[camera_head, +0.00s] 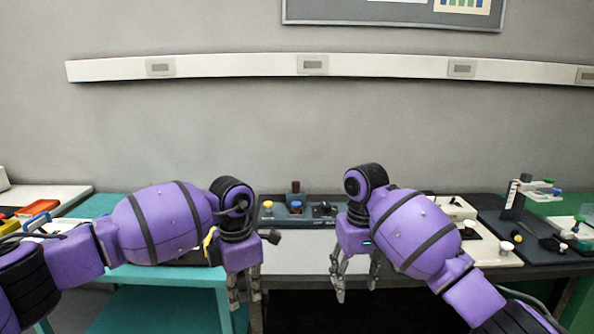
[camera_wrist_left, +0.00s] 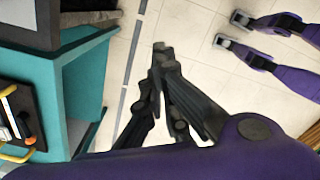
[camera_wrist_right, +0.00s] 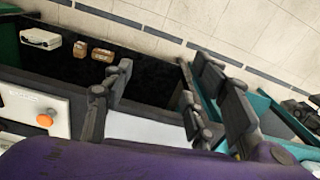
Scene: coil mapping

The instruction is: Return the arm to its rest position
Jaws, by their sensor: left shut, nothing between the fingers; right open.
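My left gripper (camera_head: 245,297) hangs downward in front of the table edge in the head view. Its fingers also show in the left wrist view (camera_wrist_left: 163,55), closed together with nothing between them, above the tiled floor. My right gripper (camera_head: 355,285) hangs downward in front of the middle of the bench, to the right of the left one. In the right wrist view its fingers (camera_wrist_right: 165,85) are spread apart and empty. Both purple arms reach in from the lower corners, elbows bent, and hide parts of the tables.
A dark console with a yellow knob (camera_head: 268,205) and a blue knob (camera_head: 296,206) stands at the back of the bench. At the right is a dark board (camera_head: 530,240) with apparatus. A teal table (camera_head: 150,277) stands at the left. A case (camera_wrist_right: 40,38) lies below the bench.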

